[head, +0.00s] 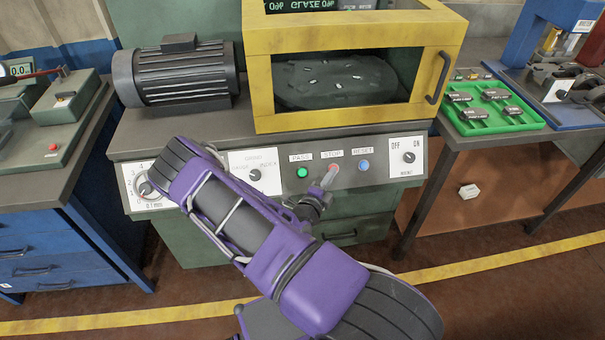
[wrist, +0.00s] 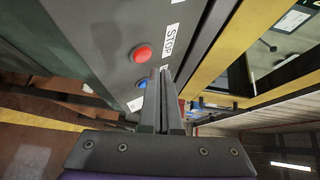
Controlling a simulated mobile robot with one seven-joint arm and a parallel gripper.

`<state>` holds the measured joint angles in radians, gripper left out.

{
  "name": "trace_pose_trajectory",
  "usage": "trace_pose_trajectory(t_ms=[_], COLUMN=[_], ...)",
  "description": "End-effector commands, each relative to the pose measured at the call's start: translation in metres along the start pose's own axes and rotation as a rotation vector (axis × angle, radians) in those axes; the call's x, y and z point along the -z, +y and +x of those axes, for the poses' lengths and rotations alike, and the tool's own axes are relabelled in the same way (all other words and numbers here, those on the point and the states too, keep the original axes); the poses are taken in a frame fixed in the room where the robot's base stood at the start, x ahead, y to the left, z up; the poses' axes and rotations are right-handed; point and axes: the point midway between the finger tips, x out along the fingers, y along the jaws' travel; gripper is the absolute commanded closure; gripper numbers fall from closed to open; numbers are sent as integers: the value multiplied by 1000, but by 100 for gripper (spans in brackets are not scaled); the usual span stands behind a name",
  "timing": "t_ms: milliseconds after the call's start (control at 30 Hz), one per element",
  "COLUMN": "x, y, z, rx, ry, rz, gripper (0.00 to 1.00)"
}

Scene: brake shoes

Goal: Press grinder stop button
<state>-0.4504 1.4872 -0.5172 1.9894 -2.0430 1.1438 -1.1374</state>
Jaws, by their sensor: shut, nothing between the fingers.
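The red stop button (head: 334,168) is on the grinder's sloped front panel, below the STOP label. In the wrist view the red button (wrist: 141,54) shows whole, up and left of the finger ends, with the STOP label (wrist: 170,40) beside it. My gripper (head: 326,183) is shut and empty, its tips just in front of the button in the head view. In the wrist view the shut fingers (wrist: 164,76) are offset to the right of the button; I cannot tell whether they touch the panel.
The green PASS button (head: 302,172) and blue RESET button (head: 364,165) flank the stop button. An OFF/ON knob (head: 408,157) is at right. The yellow-framed grinder guard (head: 350,40) stands above the panel. A green tray (head: 520,121) holding several dark parts lies on the right bench.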

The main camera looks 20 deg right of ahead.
Motion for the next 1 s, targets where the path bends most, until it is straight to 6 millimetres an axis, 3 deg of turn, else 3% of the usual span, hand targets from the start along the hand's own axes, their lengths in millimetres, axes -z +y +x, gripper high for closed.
trace_pose_trajectory(t_ms=[233,1000], x=[7,-1], y=[2,10], z=[10,20], rx=[-1,1], ry=[0,0], rz=[1,1], gripper=[100,100])
